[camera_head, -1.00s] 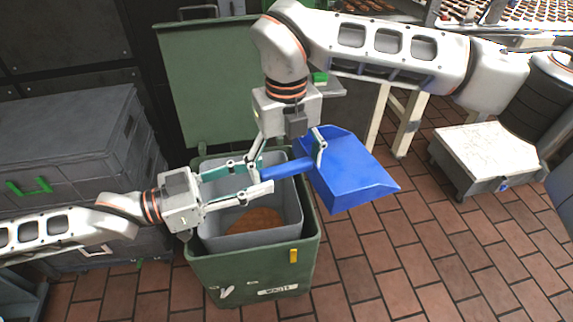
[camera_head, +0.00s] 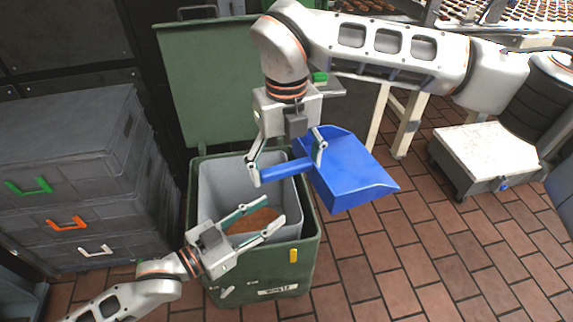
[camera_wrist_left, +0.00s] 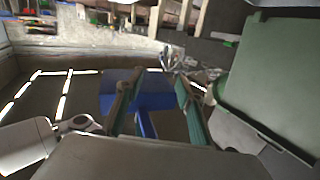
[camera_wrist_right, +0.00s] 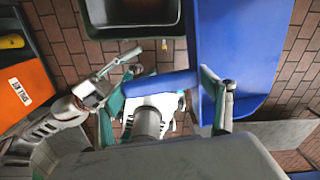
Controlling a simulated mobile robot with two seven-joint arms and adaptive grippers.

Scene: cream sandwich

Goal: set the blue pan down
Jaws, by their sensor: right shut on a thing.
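The blue pan (camera_head: 350,175) is a dustpan-like scoop held in the air above the right rim of the green bin. My right gripper (camera_head: 287,169) is shut on it at its handle, with the fingers spread along the handle. In the right wrist view the pan (camera_wrist_right: 235,50) spreads out to the right, its handle (camera_wrist_right: 165,84) between the fingers. My left gripper (camera_head: 263,212) is open and empty, lower down over the bin's front part, apart from the pan. In the left wrist view the pan (camera_wrist_left: 150,100) shows beyond the open left fingers.
The green bin (camera_head: 303,255) has its lid (camera_head: 215,85) up and holds a grey liner (camera_head: 213,180) with brown stuff (camera_head: 255,220) inside. Grey crates (camera_head: 80,190) stand at left. A low white-topped box (camera_head: 480,150) stands at right. The brick floor (camera_head: 430,260) at right front is clear.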

